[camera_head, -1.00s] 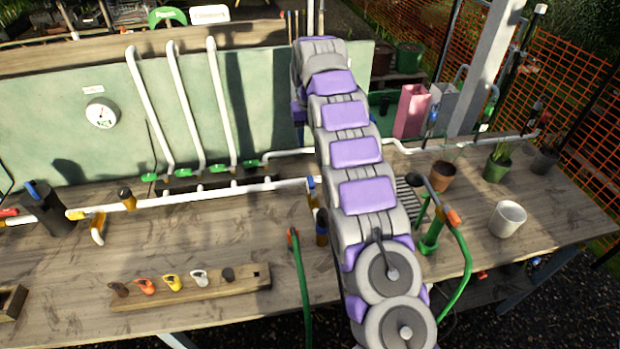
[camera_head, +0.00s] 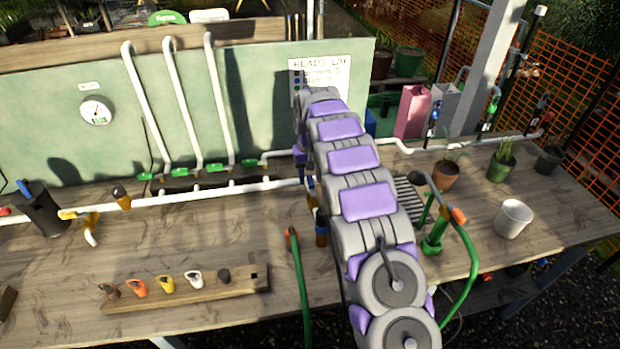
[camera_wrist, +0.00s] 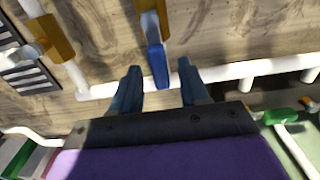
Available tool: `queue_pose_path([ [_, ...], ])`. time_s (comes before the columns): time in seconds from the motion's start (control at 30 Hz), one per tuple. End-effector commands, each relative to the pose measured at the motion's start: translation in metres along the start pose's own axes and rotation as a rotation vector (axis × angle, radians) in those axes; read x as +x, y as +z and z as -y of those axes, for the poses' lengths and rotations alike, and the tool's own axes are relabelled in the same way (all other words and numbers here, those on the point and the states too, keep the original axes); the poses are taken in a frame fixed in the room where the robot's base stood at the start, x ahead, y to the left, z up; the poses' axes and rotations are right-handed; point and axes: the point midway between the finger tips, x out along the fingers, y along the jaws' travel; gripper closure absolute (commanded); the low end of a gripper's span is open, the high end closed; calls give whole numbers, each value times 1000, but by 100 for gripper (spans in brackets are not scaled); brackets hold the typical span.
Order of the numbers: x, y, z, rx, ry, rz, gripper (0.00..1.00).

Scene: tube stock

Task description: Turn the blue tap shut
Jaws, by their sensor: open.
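The blue tap's handle (camera_wrist: 157,62) hangs below a white and orange-brown fitting (camera_wrist: 150,20) in the wrist view. Its tip overlaps the white pipe. My gripper (camera_wrist: 159,69) is open, with one finger on each side of the handle's lower end in the picture. Gaps show on both sides, and I see no contact. Whether the fingers are level with the handle in depth is unclear. In the head view my arm hides the fingers and most of the tap area; a blue and orange piece (camera_head: 321,232) shows beside the arm.
A wooden rack (camera_head: 190,290) with several coloured handles lies at front left. A green hose (camera_head: 300,275) rises left of my arm. A white cup (camera_head: 513,218) and plant pots (camera_head: 446,176) stand at right. A green panel (camera_head: 240,100) with white pipes stands behind.

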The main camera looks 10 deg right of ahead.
Motion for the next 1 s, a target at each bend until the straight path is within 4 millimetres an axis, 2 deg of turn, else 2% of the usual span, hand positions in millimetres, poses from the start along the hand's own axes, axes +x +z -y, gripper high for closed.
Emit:
queue_pose_path([
  [0.33,4,0,0,0,0,1,55],
  [0.8,4,0,0,0,0,1,99],
  [1.0,4,0,1,-1,0,1,100],
])
